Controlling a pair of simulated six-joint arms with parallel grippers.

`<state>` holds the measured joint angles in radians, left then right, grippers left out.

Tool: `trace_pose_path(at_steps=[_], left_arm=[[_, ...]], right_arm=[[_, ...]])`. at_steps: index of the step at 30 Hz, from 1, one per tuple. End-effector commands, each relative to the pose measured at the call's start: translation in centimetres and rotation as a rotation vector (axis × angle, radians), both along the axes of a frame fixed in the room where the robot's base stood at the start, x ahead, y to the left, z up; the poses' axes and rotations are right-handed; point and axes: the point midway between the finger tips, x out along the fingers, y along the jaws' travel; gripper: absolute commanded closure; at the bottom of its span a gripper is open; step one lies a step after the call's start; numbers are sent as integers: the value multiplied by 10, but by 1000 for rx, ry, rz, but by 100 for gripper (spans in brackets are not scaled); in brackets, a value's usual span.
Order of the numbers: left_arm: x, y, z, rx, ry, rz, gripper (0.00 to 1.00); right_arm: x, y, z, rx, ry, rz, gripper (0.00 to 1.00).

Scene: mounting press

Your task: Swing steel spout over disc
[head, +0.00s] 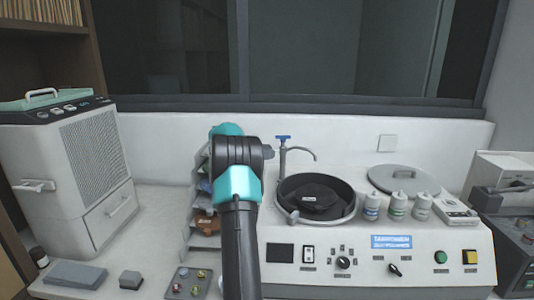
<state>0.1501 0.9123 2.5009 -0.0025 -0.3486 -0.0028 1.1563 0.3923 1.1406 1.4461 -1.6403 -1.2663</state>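The steel spout (300,150) is a thin curved pipe with a blue lever on top, on a post at the back left of the bowl. Its tip hangs at the bowl's back edge, not over the middle. The dark disc (318,197) lies inside the round black bowl (345,212) of the white machine. My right gripper (268,154) is seen from behind, just left of the spout's post; whether it touches the post is unclear. My own arm hides most of it, so its fingers cannot be made out. My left gripper is not in view.
A round grey lid (403,180) and several small bottles (397,206) stand right of the bowl. The machine's front panel (375,258) carries knobs and buttons. A stepped rack (203,222) with samples stands behind my arm. A white box-like unit (75,165) is at the left.

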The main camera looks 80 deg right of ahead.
Motion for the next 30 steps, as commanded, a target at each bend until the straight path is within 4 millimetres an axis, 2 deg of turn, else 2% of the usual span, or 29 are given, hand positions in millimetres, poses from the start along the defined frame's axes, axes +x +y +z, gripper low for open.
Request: trace_pose_path(at_steps=[1,4,14,25,30], left_arm=[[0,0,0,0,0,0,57],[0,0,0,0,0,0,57],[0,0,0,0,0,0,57],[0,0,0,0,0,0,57],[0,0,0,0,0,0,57]], right_arm=[[0,0,0,0,0,0,58],[0,0,0,0,0,1,50],[0,0,3,-1,0,1,50],[0,0,38,-2,-2,0,50],[-2,18,37,0,-1,1,50]])
